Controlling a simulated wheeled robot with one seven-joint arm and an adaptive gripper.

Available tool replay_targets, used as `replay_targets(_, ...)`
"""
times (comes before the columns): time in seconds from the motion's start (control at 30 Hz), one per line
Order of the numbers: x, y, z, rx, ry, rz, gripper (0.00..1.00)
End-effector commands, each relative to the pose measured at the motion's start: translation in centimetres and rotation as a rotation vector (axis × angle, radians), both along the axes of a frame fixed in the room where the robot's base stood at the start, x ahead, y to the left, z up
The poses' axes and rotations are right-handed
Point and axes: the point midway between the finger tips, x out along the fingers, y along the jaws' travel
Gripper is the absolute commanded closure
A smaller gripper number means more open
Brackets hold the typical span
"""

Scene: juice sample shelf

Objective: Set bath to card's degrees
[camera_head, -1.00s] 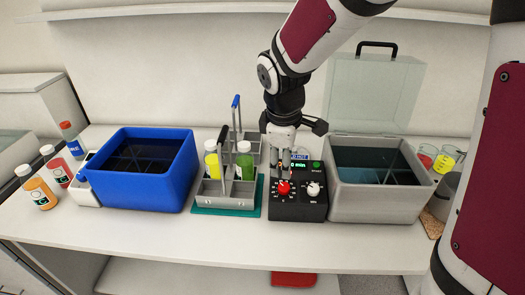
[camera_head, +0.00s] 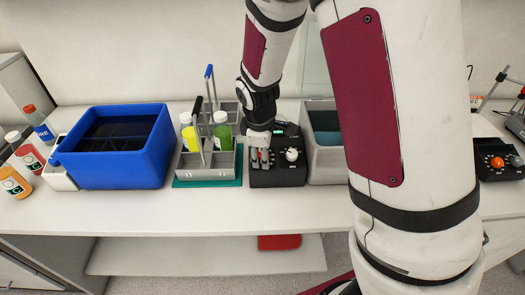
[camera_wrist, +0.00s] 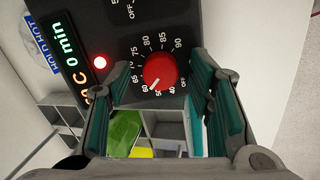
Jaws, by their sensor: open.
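The black control box (camera_head: 276,174) stands between the bottle rack and the grey bath (camera_head: 324,158). My open gripper (camera_head: 260,163) is over its left knob, mostly hiding it in the head view. In the wrist view the red knob (camera_wrist: 160,70) lies between the open fingers (camera_wrist: 160,82), with a gap visible on each side. Its white pointer is at the low end of the scale, around 50 to 60. The green and orange display (camera_wrist: 74,60) shows 0 min; the degrees are only partly readable. No degree card is readable.
The rack (camera_head: 207,172) with yellow and green bottles is close left of the box. A blue bath (camera_head: 120,170) stands farther left, beside several bottles. A white knob (camera_head: 291,154) is right of my gripper. My arm hides much of the grey bath.

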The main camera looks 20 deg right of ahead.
Motion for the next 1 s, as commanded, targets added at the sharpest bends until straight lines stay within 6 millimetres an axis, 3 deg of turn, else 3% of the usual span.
replay_targets(0.1,0.00,0.00,0.02,0.000,0.000,0.000,0.54)
replay_targets(0.3,0.00,0.00,0.02,0.000,0.000,0.000,1.00)
replay_targets(0.67,0.00,0.00,0.04,0.009,-0.003,-0.034,1.00)
replay_targets(1.0,-0.06,-0.03,0.02,0.063,-0.018,-0.245,1.00)
